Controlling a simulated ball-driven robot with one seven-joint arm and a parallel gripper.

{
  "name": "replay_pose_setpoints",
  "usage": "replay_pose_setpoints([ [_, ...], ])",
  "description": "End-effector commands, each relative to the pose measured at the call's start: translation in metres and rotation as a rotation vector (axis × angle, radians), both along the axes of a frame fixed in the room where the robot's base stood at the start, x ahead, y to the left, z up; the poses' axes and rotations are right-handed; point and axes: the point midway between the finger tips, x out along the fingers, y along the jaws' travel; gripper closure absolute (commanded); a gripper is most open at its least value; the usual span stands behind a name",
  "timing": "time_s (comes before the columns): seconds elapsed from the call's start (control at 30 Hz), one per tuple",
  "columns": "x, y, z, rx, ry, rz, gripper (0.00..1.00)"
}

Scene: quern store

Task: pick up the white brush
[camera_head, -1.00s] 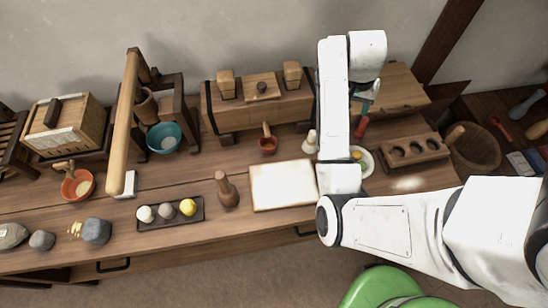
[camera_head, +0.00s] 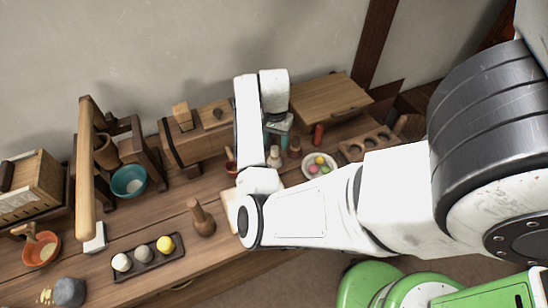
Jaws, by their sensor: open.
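A small pale upright piece (camera_head: 274,157), narrow at the top and wider below, stands on the wooden bench just right of my forearm. It may be the white brush, but it is too small to be sure. My gripper (camera_head: 280,124) is partly hidden behind my wrist. It is open and appears above and just behind the pale piece in the picture, apart from it as far as I can tell. A brown piece (camera_head: 295,147) stands close to the right of the pale piece.
A red cylinder (camera_head: 318,134) and a plate of coloured balls (camera_head: 319,166) are to the right. A holed wooden block (camera_head: 366,144) lies beyond them. A brown pestle (camera_head: 202,219), dark tray (camera_head: 148,257) and teal bowl (camera_head: 129,181) are left. My arm covers part of a pale board (camera_head: 229,208).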

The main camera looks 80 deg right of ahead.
Motion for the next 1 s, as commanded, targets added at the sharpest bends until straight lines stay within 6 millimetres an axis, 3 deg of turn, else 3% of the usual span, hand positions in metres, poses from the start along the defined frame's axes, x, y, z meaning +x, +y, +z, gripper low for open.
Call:
replay_pose_setpoints([
  [0.3,0.001,0.002,-0.041,0.002,0.001,0.002,0.42],
  [0.6,0.000,0.002,-0.045,0.001,0.000,0.001,0.43],
  [1.0,0.000,0.002,-0.045,0.001,0.000,0.001,0.81],
])
